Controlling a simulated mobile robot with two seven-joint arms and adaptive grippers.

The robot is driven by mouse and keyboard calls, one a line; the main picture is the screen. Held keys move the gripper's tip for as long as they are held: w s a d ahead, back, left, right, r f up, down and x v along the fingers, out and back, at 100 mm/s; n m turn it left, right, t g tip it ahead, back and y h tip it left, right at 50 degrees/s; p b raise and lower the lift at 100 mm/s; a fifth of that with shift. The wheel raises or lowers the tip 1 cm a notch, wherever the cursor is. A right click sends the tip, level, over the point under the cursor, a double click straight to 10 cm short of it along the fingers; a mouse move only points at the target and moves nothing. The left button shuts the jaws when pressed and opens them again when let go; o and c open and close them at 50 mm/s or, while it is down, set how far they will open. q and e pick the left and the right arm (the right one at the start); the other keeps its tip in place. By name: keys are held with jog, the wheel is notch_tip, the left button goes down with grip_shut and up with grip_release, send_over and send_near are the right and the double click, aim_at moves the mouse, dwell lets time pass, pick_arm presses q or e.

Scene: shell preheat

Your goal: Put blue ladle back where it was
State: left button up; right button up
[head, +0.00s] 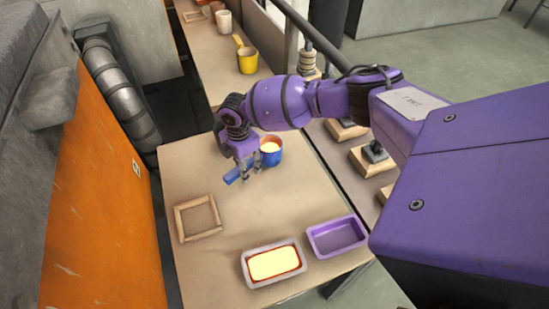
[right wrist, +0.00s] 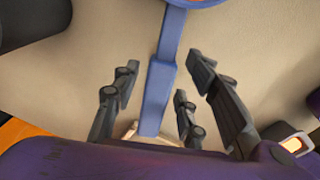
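The blue ladle (head: 271,158) is upright on the tan table, its cup holding something pale with an orange rim. Its blue handle (head: 234,176) points left toward the wooden square frame (head: 198,234). My right gripper (head: 251,174) is at the handle, pointing down beside the cup. In the right wrist view, the handle (right wrist: 158,85) runs between the spread fingers of my right gripper (right wrist: 162,75), with gaps on both sides. Part of the cup's edge (right wrist: 198,3) shows at the top. My left gripper is not in view.
A tray with glowing yellow contents (head: 246,279) and an empty purple tray (head: 337,239) are at the table's front right. A yellow ladle (head: 247,62) and other cups stand on the far table. Wooden blocks (head: 370,160) line the right side.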

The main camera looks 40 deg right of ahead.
jog(key=shift+w+r, duration=0.1)
jog(key=shift+r, duration=0.5)
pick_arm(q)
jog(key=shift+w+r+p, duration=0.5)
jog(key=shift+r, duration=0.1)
pick_arm(e)
notch_tip(320, 180, up, 11)
jog(key=shift+a, duration=0.15)
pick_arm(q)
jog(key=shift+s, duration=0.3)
